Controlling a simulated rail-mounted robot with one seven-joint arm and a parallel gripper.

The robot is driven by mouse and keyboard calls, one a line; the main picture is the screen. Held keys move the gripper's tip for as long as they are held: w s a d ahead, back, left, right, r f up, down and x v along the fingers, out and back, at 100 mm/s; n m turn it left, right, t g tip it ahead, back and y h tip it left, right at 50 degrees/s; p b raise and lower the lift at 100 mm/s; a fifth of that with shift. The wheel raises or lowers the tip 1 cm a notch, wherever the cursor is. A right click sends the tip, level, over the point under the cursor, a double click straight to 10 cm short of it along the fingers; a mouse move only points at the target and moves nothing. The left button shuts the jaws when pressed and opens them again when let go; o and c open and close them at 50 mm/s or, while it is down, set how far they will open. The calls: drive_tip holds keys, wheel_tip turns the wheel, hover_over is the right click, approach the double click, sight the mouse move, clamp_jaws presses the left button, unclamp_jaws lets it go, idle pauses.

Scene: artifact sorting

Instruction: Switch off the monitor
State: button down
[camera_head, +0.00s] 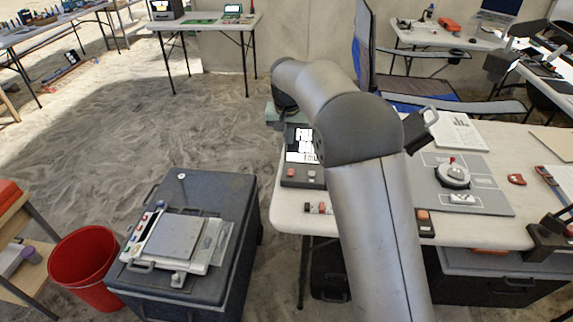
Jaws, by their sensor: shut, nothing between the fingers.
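A small dark device with a lit screen (301,147), likely the monitor, stands at the left end of the white table. The screen shows white areas and partly covered lettering. Its base (302,183) carries a red button (291,172) and a greyish one (311,173). My grey arm rises from the bottom, crosses in front of the device's right side and bends to the upper left. Its far end drops down behind the device's top left. My gripper's fingers do not show, so contact with the device cannot be told. Another dark screen (499,7) stands on a far table.
The white table (284,218) also bears a grey board (487,198) with a round instrument (453,176), papers (452,132) and small tools. A blue-grey chair (365,55) stands behind. A dark case (235,190) with a scale and a red bucket (82,262) are at left.

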approach(289, 174)
drive_tip(key=p+x, duration=0.1)
drive_tip(key=x, duration=0.4)
drive_tip(key=shift+w+f, duration=0.1)
drive_tip(key=shift+w, duration=0.05)
drive_tip(key=shift+f, duration=0.65)
